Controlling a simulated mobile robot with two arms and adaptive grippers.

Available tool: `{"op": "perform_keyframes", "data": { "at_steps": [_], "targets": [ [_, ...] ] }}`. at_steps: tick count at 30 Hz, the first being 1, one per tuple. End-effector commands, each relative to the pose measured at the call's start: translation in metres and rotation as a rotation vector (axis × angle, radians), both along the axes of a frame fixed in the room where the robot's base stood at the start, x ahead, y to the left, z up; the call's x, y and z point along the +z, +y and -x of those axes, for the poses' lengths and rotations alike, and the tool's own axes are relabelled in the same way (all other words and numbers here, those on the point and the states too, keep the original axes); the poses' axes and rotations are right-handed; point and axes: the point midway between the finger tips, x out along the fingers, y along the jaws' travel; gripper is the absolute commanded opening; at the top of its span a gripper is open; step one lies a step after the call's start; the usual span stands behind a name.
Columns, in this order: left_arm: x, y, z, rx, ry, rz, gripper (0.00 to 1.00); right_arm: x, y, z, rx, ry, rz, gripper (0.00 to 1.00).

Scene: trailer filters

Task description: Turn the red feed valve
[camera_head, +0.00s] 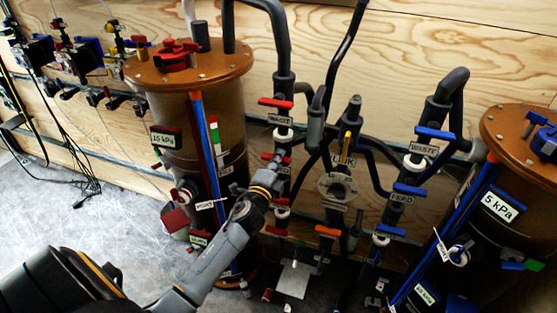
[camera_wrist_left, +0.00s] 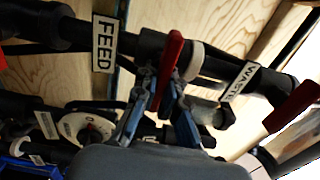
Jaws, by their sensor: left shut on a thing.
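My left gripper (camera_head: 275,172) reaches in from the lower left to the pipe right of the left brown tank. It is shut on a red valve handle (camera_wrist_left: 173,62), with the two fingers on either side of it in the left wrist view. In the head view the gripper partly covers this handle. A FEED label (camera_wrist_left: 103,43) is on the pipe beside the handle. A WASTE label (camera_wrist_left: 240,80) is on its other side, with the red waste handle (camera_wrist_left: 291,106) beyond; that handle also shows in the head view (camera_head: 276,102). My right gripper is not in view.
The left brown tank (camera_head: 190,110) and the right brown tank (camera_head: 515,140) flank the piping. Blue handles such as the waste one (camera_head: 435,132) and feed one (camera_head: 410,190) are on the right pipes. A plywood wall (camera_head: 350,60) stands close behind. Open grey floor (camera_head: 90,215) is at left.

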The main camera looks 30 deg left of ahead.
Motion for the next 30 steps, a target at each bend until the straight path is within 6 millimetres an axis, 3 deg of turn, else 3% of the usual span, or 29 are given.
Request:
{"op": "perform_keyframes", "data": {
  "at_steps": [2,3,6,17,20,30],
  "targets": [
    [-0.001,0.0,0.0,0.0,0.002,-0.003,0.0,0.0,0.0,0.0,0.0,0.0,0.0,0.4],
    [-0.001,0.0,0.0,0.0,0.002,-0.003,0.17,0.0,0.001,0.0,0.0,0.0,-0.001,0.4],
    [-0.001,0.0,0.0,0.0,0.001,-0.002,0.34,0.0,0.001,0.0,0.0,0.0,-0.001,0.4],
    [-0.001,-0.001,0.004,-0.001,0.001,0.0,0.34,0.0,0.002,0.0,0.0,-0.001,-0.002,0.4],
    [-0.002,-0.004,0.016,-0.001,0.002,0.001,0.34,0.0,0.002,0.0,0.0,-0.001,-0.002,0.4],
    [-0.002,-0.02,0.085,0.001,0.004,0.002,0.34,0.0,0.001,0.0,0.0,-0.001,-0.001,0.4]
  ]
}}
